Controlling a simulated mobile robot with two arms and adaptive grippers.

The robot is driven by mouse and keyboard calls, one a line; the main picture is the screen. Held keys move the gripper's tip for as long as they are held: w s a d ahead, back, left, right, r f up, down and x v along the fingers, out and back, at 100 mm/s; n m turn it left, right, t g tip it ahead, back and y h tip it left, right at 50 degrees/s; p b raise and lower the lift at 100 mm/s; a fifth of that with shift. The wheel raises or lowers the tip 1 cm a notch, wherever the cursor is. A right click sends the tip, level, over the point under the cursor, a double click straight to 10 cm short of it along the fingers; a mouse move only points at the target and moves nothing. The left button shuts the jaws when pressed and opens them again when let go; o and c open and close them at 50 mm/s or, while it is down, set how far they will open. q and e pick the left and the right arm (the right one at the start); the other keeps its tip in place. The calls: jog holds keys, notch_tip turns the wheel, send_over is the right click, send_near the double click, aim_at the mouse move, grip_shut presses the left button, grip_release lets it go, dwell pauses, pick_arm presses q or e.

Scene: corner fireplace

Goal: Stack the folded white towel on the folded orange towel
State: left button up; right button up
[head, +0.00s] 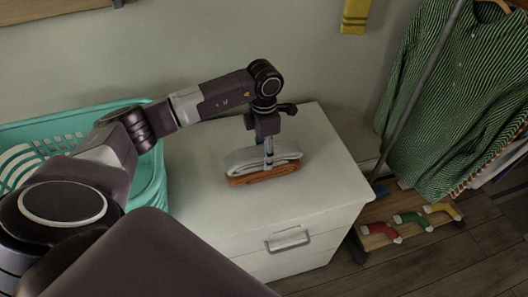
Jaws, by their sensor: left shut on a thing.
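The folded white towel (243,160) lies directly over the folded orange towel (263,175) on top of the white cabinet (205,208). The two look stacked and touching, with the orange edge showing beneath the white one. My left gripper (268,158) comes down from above and is shut on the white towel near its middle. The fingertips are partly hidden by the towel's folds. My right gripper is not in view.
A teal laundry basket (152,180) stands to the left of the cabinet, under my left arm. A garment rack with a green striped shirt (440,100) is at the right. Small coloured socks (412,221) lie low by the rack. The cabinet's front top is clear.

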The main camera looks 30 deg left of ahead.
pick_arm(q)
jog(key=shift+f+b, duration=0.4)
jog(key=shift+f, duration=0.05)
jog(key=o, duration=1.4)
notch_tip(320, 180, up, 12)
